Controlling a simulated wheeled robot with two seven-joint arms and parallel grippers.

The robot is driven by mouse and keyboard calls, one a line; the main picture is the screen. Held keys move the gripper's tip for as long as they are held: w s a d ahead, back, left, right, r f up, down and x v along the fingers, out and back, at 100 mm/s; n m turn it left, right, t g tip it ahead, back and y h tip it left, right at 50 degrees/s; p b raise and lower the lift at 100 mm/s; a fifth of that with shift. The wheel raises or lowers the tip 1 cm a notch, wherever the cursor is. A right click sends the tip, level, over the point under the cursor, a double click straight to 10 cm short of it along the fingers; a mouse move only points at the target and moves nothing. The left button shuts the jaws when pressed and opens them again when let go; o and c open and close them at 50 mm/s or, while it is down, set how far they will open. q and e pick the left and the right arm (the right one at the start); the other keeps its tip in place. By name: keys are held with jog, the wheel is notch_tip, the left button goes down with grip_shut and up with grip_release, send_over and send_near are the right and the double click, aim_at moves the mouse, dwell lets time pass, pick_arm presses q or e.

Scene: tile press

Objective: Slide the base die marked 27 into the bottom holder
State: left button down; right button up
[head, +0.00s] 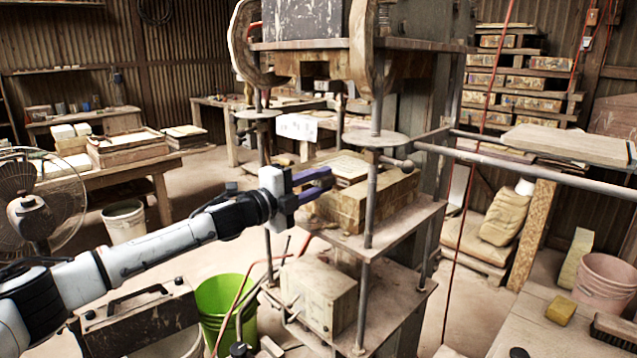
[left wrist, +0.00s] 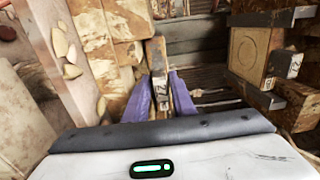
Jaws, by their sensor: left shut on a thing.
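My left gripper (head: 322,185) is at the front left of the press, close beside the brown block-like bottom holder (head: 375,208) on the press's lower plate. In the left wrist view its purple fingers (left wrist: 168,95) are shut on a narrow brown worn piece with dark marks, seemingly the base die marked 27 (left wrist: 159,66). Most of the die is hidden, and I cannot tell how far it is inside the holder. A flat pale slab (head: 345,168) lies on top of the holder. My right gripper is not in view.
Vertical rods (head: 370,205) of the press stand close to the gripper. A brown block with a round mark and a white label (left wrist: 248,50) is at the right in the left wrist view. A green bucket (head: 225,295) stands below my left arm.

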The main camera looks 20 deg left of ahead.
pick_arm(q)
jog(key=shift+w+d+r, duration=0.2)
jog(key=shift+w+d, duration=0.05)
jog(key=shift+w, duration=0.35)
jog(key=shift+d+r, duration=0.15)
jog(key=shift+r, duration=0.3)
dwell(0.4)
jog(key=c, duration=1.4)
grip_release()
jog(key=shift+r, duration=0.1)
jog(key=shift+f, duration=0.4)
jog(key=shift+f, duration=0.25)
jog(key=shift+s+f, duration=0.25)
jog(key=shift+f, duration=0.05)
jog(key=r+b+v, duration=0.1)
jog(key=b+v, duration=0.1)
jog(key=v, duration=0.8)
jog(key=shift+a, duration=0.25)
